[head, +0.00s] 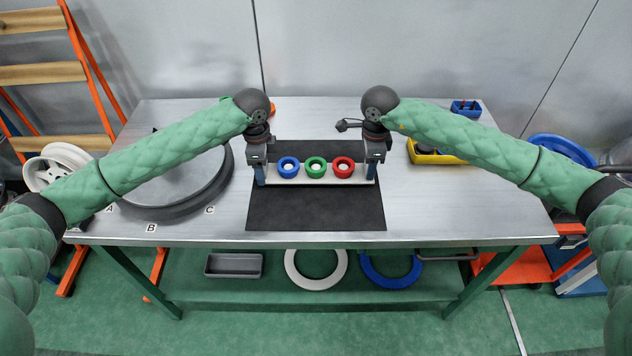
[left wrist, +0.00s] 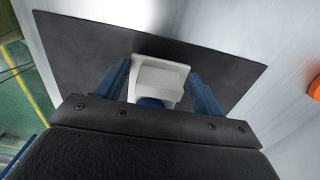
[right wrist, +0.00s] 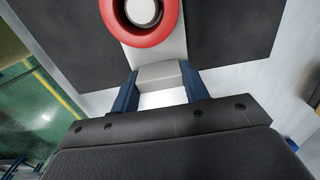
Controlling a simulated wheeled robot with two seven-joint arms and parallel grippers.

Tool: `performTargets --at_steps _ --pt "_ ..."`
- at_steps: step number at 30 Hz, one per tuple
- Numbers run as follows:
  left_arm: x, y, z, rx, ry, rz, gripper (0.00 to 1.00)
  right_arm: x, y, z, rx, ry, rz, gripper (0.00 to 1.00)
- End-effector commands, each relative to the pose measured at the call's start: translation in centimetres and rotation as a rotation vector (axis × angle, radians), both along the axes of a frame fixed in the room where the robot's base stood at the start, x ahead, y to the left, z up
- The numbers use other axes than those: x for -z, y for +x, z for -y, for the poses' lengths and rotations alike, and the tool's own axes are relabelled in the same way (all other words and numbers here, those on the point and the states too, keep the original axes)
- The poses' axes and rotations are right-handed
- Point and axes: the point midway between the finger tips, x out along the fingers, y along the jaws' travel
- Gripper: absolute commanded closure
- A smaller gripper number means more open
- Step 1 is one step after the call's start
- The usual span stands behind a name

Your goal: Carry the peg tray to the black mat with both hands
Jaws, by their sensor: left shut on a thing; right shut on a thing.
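The peg tray (head: 301,180) is a pale bar with a blue ring (head: 288,167), a green ring (head: 316,167) and a red ring (head: 343,167) in a row on it. In the head view it is over the black mat (head: 316,210); I cannot tell whether it touches the mat. My left gripper (head: 260,174) is shut on the tray's left end, which shows between its fingers in the left wrist view (left wrist: 160,80). My right gripper (head: 374,172) is shut on the right end, also seen in the right wrist view (right wrist: 160,76).
A large round grey turntable (head: 180,185) with letter marks stands at the table's left. A yellow bin (head: 432,153) and a small blue bin (head: 466,109) stand at the right and back right. The table (head: 450,205) is clear at the front right.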

Motion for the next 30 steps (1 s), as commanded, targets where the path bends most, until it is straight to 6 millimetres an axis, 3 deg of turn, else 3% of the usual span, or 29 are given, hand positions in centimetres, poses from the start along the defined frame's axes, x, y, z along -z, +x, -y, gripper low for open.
performTargets --at_steps 14,15,18,30 --pt "2.4 0.0 0.1 0.001 -0.001 0.0 0.56 2.4 0.0 0.0 -0.001 0.001 0.0 0.78" --pt "2.1 0.0 0.0 0.001 -0.001 0.001 0.27 2.1 0.0 0.0 0.0 0.001 0.0 0.49" --pt "2.1 0.0 0.0 0.0 -0.001 0.0 0.11 2.1 0.0 0.0 0.0 0.001 0.0 0.33" --pt "1.3 0.0 0.0 0.0 -0.001 0.001 0.11 2.1 0.0 0.0 0.0 0.0 0.0 0.33"
